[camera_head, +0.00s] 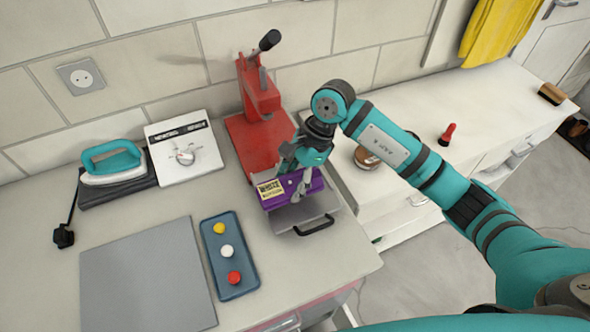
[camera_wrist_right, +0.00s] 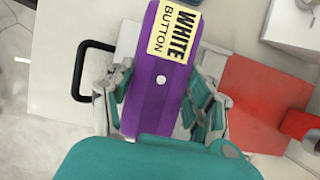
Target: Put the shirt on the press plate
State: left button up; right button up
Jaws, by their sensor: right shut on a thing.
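The shirt (camera_head: 309,187) is a folded purple bundle with a yellow label that reads "WHITE BUTTON". In the right wrist view the shirt (camera_wrist_right: 160,85) sits between the fingers, with a small white button on it. My right gripper (camera_head: 297,186) is shut on the shirt, over the press plate. The grey press plate (camera_head: 300,213) with its black handle (camera_head: 315,226) sticks out at the front of the red press (camera_head: 262,130). I cannot tell whether the shirt touches the plate. My left gripper is not in view.
A blue tray (camera_head: 215,262) holds a yellow, a white and a red button. A grey mat (camera_head: 145,280) lies left of it. A teal iron (camera_head: 112,163) and a white sign box (camera_head: 183,150) stand behind. A lower white cabinet (camera_head: 480,110) is on the right.

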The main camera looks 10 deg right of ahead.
aim_at(295, 178)
jog(key=w, duration=0.1)
jog(key=w+d, duration=0.1)
jog(key=w, duration=0.1)
jog(key=shift+w+d+f+p, duration=0.1)
jog(key=shift+w+d+p, duration=0.1)
jog(key=shift+p, duration=0.2)
notch_tip(295, 178, down, 3)
jog(key=shift+r+p, duration=0.15)
jog(key=shift+p, duration=0.8)
jog(key=shift+f, duration=0.45)
jog(key=shift+f, duration=0.15)
jog(key=o, duration=1.2)
